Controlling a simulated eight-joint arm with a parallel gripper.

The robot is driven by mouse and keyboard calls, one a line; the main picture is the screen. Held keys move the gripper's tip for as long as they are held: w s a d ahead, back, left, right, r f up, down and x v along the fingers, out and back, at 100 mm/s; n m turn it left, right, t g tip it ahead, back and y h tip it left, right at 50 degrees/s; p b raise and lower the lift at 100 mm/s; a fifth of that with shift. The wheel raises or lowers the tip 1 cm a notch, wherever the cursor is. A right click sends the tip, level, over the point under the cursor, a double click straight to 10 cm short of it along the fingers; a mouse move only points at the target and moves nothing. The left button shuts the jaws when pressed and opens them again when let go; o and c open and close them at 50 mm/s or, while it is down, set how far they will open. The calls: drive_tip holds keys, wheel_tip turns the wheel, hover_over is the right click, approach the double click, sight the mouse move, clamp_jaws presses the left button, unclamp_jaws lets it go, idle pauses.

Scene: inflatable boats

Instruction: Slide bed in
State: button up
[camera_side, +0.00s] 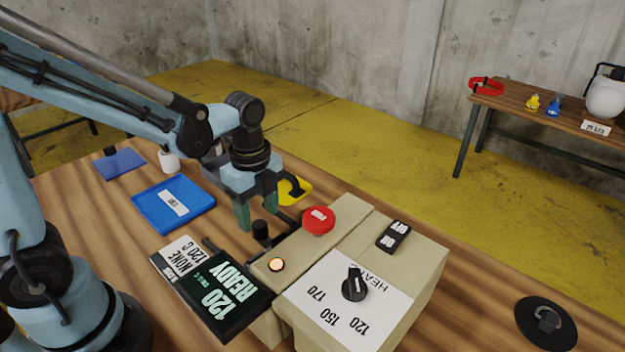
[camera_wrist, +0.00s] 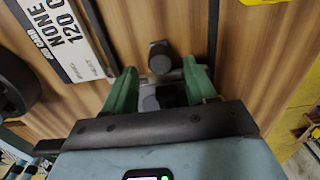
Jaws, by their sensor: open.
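A beige machine (camera_side: 405,265) with a heat dial (camera_side: 355,284) stands at the table's front. A black knob (camera_side: 260,230) stands upright at its far left side. The knob also shows in the wrist view (camera_wrist: 160,58), between two dark rails (camera_wrist: 213,35). I take the knob to be the bed's handle; the bed itself cannot be made out clearly. My gripper (camera_side: 257,212) points down above and behind the knob, its green fingers apart and empty. In the wrist view the fingertips (camera_wrist: 160,72) flank the knob's near side; contact cannot be told.
A display (camera_side: 222,297) reads 120 READY, beside a lit orange lamp (camera_side: 277,264). A red button (camera_side: 318,220) and a switch (camera_side: 394,236) sit on top. A blue tray (camera_side: 200,199), white cup (camera_side: 169,161) and yellow piece (camera_side: 296,190) lie beyond. A black disc (camera_side: 546,322) lies right.

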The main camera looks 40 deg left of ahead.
sight(259, 224)
drive_tip(key=shift+f, duration=1.85)
drive_tip(key=shift+c, duration=0.2)
clamp_jaws()
